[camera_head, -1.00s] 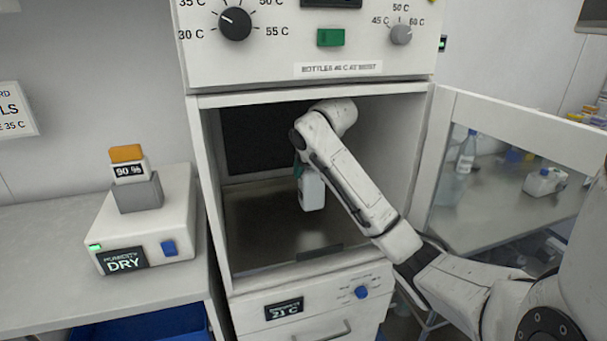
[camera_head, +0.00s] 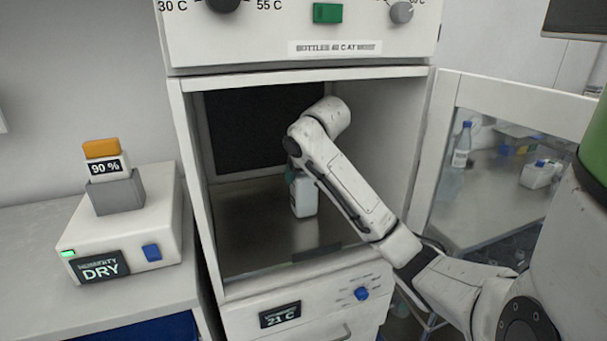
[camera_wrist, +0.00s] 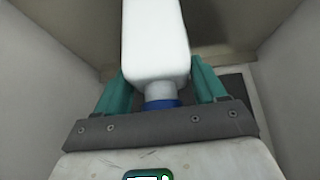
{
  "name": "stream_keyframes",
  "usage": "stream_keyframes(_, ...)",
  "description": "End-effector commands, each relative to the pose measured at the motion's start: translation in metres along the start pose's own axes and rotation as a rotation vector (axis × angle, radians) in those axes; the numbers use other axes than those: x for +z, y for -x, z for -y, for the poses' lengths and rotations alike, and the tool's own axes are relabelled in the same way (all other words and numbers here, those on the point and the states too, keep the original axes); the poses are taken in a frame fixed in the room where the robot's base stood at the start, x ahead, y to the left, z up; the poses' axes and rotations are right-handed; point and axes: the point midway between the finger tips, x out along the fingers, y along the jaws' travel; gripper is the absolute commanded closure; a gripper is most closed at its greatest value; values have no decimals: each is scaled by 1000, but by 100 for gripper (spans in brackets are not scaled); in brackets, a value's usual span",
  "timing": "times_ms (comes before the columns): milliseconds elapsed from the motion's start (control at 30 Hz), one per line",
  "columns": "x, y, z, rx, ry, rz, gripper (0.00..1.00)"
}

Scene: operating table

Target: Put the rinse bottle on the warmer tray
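The rinse bottle (camera_head: 304,198) is white and stands upright inside the open warmer cabinet, low over the metal warmer tray (camera_head: 250,235). Whether its base touches the tray cannot be made out. My gripper (camera_head: 293,176) reaches in from the front right and is partly hidden by my own arm. In the wrist view, the teal fingers of my gripper (camera_wrist: 158,68) sit on both sides of the rinse bottle (camera_wrist: 155,40), close against its shoulders, with its blue cap toward the palm. The bottle's far end is cut off by the frame edge.
The warmer door (camera_head: 510,115) is swung open on the right, and the cabinet walls flank my arm. Bare tray lies in front and left of the bottle. A box-shaped device (camera_head: 130,230) reading DRY stands on the left counter. A green button (camera_head: 327,13) is above the opening.

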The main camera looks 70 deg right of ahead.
Motion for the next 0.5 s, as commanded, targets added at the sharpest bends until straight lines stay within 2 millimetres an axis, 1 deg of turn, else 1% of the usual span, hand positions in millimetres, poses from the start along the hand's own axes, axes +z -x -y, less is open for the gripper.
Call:
stream_keyframes(33, 0, 0, 0, 0, 0, 1, 25)
stream_keyframes(200, 0, 0, 0, 0, 0, 1, 9)
stream_keyframes(267, 0, 0, 0, 0, 0, 1, 4)
stream_keyframes(500, 0, 0, 0, 0, 0, 1, 4)
